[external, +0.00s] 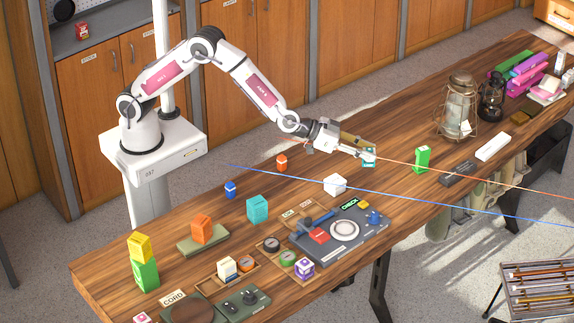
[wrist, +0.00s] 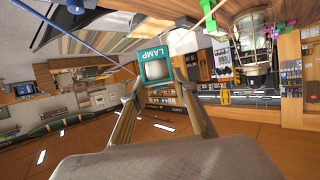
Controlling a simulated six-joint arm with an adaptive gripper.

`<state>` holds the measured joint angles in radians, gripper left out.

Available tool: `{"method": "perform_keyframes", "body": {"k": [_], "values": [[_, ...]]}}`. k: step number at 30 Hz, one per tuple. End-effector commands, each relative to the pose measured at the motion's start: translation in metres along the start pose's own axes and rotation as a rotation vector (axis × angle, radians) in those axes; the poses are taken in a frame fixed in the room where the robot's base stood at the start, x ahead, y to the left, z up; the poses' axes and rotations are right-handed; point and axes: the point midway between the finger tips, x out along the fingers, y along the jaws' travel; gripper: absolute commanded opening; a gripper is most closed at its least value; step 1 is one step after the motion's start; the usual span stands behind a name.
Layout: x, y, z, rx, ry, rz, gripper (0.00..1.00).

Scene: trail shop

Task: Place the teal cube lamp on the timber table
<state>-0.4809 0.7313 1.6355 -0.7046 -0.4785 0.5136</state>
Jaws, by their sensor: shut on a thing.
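The teal cube lamp (external: 369,162) is between the fingertips of my gripper (external: 364,155), over the far middle of the timber table (external: 404,198) in the external view.
A green box (external: 422,159) stands right of the lamp and a white object (external: 335,185) lies in front. A wire lantern (external: 457,107) stands farther right. Another teal block (external: 257,209) sits nearer, at left. Blue and orange lines cross the space by my gripper.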

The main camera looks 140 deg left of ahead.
Motion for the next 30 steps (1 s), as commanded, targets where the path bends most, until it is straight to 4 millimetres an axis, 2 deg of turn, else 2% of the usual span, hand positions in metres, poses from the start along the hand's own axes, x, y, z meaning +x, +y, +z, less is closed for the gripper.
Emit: {"method": "perform_keyframes", "body": {"k": [1,9,21,30], "values": [[0.007,-0.019,-0.003,-0.010,0.001,-0.022,0.06],[0.032,-0.107,-0.014,-0.051,0.003,-0.118,0.06],[0.050,-0.241,-0.022,-0.108,0.004,-0.255,0.06],[0.051,-0.316,-0.024,-0.139,0.007,-0.329,0.06]]}}
